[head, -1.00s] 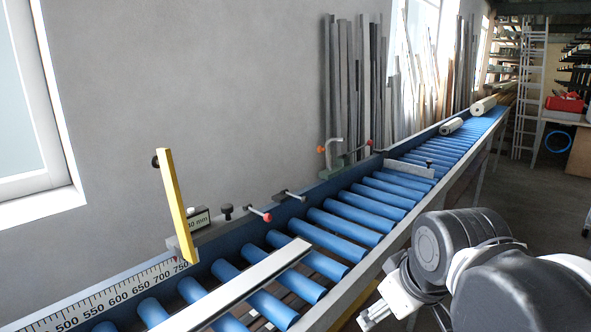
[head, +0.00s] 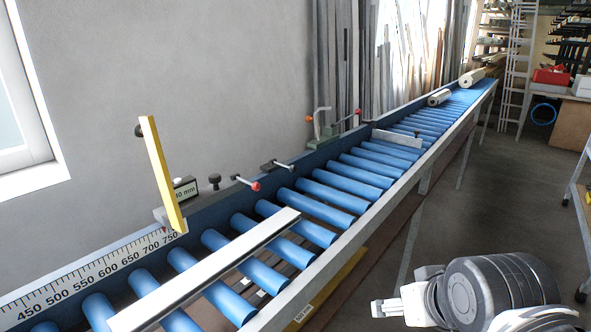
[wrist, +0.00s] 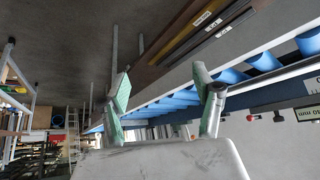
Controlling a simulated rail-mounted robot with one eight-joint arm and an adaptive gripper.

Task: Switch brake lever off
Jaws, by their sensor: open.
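Several levers stand along the back rail of the roller conveyor, and I cannot tell which is the brake lever. A clamp with an orange-knobbed handle (head: 322,118) stands farther along. A tall yellow arm (head: 162,175) with a black knob tilts up at the left. My gripper (head: 384,308) is in front of the conveyor at the lower right, apart from all levers. In the wrist view my gripper (wrist: 165,100) is open, with nothing between its fingers.
A pale metal profile (head: 205,270) lies on the blue rollers (head: 330,198). A scale (head: 95,277) runs along the left rail. Rolled pieces (head: 470,78) lie at the far end.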

